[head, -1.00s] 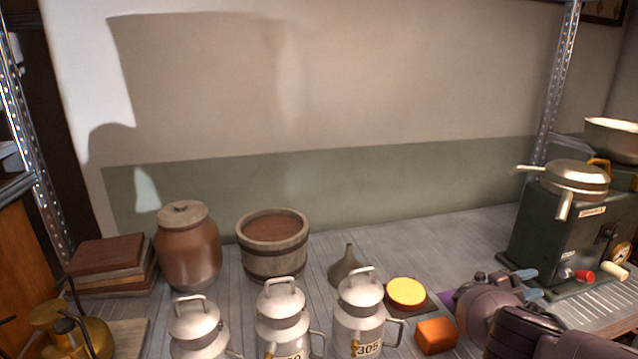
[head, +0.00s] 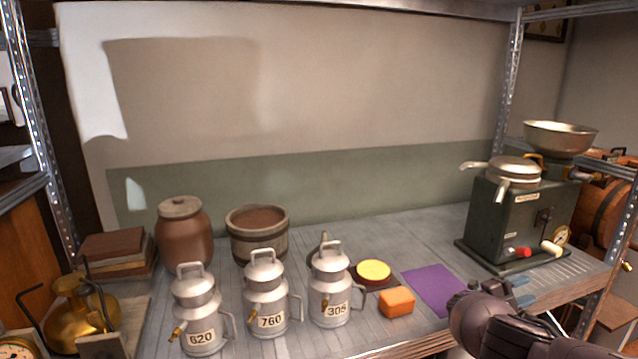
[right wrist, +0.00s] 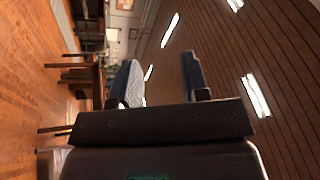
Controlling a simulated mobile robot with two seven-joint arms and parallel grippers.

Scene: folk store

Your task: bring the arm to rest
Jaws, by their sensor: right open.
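My right gripper (head: 508,292) is at the lower right of the head view, in front of the green machine and over the shelf's front edge. In the right wrist view its two blue-grey fingers (right wrist: 160,82) stand apart with nothing between them. That view shows the wooden floor on the left and a slatted ceiling with lights on the right. Part of my right arm runs out of the bottom right of the head view. My left gripper is not seen.
Three numbered milk cans (head: 268,300), an orange block (head: 397,301) and a purple mat (head: 434,288) are on the shelf left of the gripper. The green machine (head: 508,222) with a pan stands behind it. A metal post (head: 603,262) rises at the right.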

